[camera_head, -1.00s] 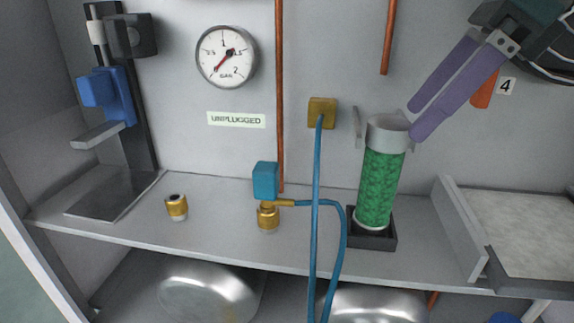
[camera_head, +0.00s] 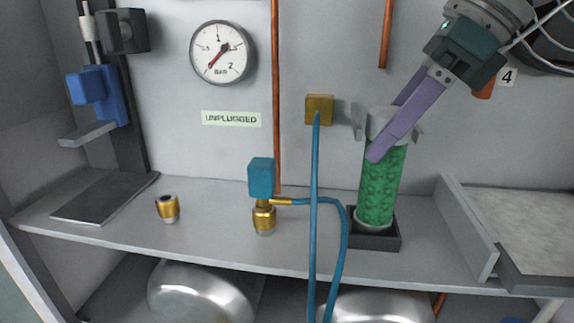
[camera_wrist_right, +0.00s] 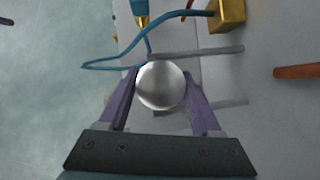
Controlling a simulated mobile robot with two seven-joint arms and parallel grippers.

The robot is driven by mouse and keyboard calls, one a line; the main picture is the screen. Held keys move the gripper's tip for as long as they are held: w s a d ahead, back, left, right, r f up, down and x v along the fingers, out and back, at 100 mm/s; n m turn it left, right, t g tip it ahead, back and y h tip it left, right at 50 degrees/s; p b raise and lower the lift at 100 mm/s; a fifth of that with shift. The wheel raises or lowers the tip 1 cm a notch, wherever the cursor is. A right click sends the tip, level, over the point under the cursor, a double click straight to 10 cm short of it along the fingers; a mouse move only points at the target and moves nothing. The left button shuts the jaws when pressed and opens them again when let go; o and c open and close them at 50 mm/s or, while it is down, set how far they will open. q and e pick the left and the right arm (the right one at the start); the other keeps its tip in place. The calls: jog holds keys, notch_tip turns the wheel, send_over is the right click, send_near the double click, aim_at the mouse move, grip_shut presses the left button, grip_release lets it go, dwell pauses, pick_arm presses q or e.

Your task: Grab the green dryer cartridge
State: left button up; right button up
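The green dryer cartridge (camera_head: 380,185) stands upright in a dark square holder (camera_head: 374,240) on the shelf, with a silver cap on top. My right gripper (camera_head: 384,130) reaches down to its upper end from the upper right. One purple finger crosses in front of the cap and the other is partly hidden behind it. In the right wrist view, the round silver cap (camera_wrist_right: 161,86) lies between the two fingers of the right gripper (camera_wrist_right: 162,74), close to both. The fingers are spread; firm contact does not show. My left gripper is not in view.
A grey bracket (camera_head: 358,122) on the wall flanks the cartridge's top. A blue hose (camera_head: 314,200) hangs left of it from a brass block (camera_head: 319,109). A teal-topped brass fitting (camera_head: 262,195) and a brass cap (camera_head: 168,208) stand farther left. A tray wall (camera_head: 468,225) is at right.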

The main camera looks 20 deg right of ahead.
grip_shut()
dwell(0.3)
dwell(0.3)
